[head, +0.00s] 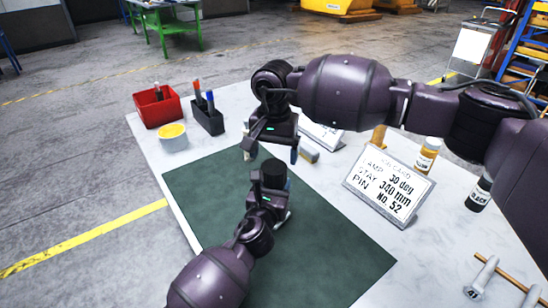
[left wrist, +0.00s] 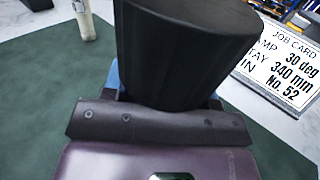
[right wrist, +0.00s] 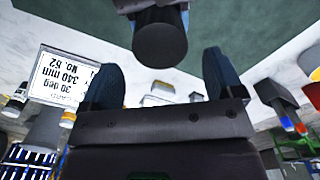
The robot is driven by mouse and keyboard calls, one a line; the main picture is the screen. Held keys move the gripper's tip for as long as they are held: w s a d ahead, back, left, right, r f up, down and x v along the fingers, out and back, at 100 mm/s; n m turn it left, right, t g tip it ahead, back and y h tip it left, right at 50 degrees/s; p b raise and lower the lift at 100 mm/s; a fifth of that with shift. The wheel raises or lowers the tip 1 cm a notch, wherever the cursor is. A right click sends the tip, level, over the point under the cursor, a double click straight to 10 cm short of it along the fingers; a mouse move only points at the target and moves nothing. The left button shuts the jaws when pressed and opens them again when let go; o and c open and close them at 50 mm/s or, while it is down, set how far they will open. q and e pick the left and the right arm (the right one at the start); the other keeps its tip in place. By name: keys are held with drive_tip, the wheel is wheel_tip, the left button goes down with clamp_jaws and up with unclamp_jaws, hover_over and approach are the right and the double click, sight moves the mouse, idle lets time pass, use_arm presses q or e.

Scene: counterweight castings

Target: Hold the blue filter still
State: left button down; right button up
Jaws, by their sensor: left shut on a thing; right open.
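My left gripper (head: 268,192) is shut on a black cylinder (head: 273,172), held over the green mat (head: 335,255). The cylinder fills the middle of the left wrist view (left wrist: 185,45), with bits of blue fingers beside its lower end. It looks black; I see no clearly blue filter. My right gripper (head: 271,152) is open and empty, its fingers pointing down just behind and above the cylinder in the head view. In the right wrist view the cylinder's end (right wrist: 160,45) shows beyond and between the spread fingers, apart from them.
The job card (head: 390,187) stands right of the mat, near an amber bottle (head: 427,155) and a dark bottle (head: 479,194). A red bin (head: 157,107), a dark pen holder (head: 208,120) and a yellow-topped tub (head: 173,138) stand at left. The mat's front right is clear.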

sight(274, 166)
drive_tip(key=shift+r+n, duration=0.7)
drive_tip(key=shift+f, duration=0.15)
drive_tip(key=shift+f, duration=3.85)
drive_tip(key=c, duration=0.9)
drive_tip(key=shift+m, duration=1.6)
